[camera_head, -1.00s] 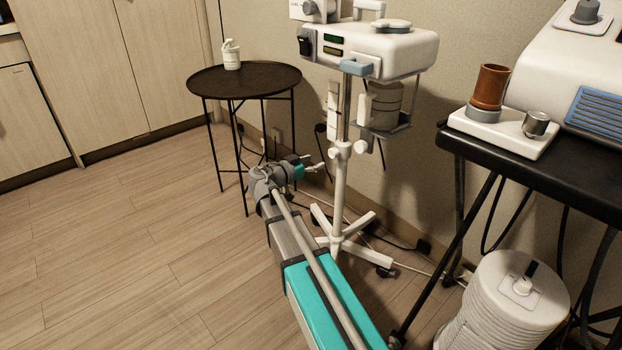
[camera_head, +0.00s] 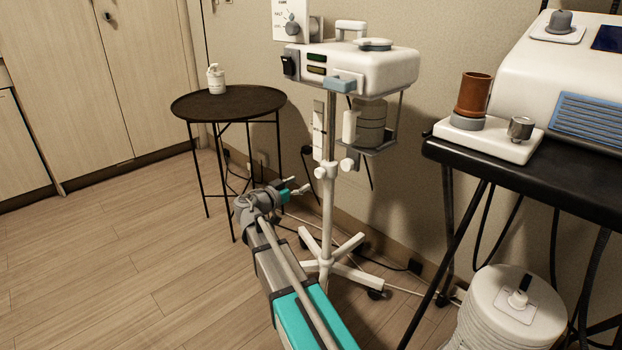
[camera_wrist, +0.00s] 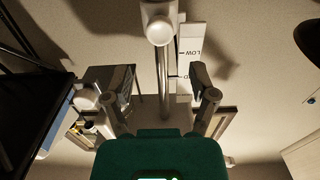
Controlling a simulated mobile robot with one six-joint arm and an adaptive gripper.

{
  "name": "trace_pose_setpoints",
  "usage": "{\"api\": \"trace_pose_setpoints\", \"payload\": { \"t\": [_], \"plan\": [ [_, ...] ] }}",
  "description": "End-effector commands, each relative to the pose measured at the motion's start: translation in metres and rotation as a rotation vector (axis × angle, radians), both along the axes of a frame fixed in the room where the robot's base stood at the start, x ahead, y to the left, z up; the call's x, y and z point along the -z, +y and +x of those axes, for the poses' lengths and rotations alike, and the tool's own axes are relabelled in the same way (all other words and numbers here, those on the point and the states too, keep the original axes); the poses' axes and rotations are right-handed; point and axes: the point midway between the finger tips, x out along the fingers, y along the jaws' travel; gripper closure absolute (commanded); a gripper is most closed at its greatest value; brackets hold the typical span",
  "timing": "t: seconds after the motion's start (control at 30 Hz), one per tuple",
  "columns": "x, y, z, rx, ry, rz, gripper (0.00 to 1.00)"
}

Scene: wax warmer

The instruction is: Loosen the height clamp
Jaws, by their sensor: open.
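The height clamp (camera_head: 326,171) is a white collar with side knobs on the thin upright pole (camera_head: 329,125) of the wheeled stand. A round white knob (camera_head: 347,164) sticks out at its right. In the wrist view the clamp (camera_wrist: 158,8) is at the top centre, with a round knob (camera_wrist: 159,32) facing the camera. My gripper (camera_head: 301,187) is left of the clamp and slightly lower in the head view. In the wrist view my gripper (camera_wrist: 162,84) has its fingers spread, with the pole between and beyond them. It holds nothing, and the clamp appears above the fingertips.
The stand carries a white machine (camera_head: 352,68) with a hanging canister (camera_head: 371,125). A printed scale strip (camera_wrist: 191,50) is beside the pole. A round black table (camera_head: 228,103) stands left, a black bench (camera_head: 515,165) right. The stand's feet (camera_head: 345,272) spread below; open floor lies left.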

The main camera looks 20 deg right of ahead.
Motion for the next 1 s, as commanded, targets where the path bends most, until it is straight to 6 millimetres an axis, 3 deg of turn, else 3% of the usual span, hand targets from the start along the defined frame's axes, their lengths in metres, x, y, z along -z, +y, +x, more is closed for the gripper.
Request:
{"api": "trace_pose_setpoints", "payload": {
  "t": [1.0],
  "plan": [
    [0.000,-0.050,0.019,0.001,0.000,0.000,0.26]
  ]
}}
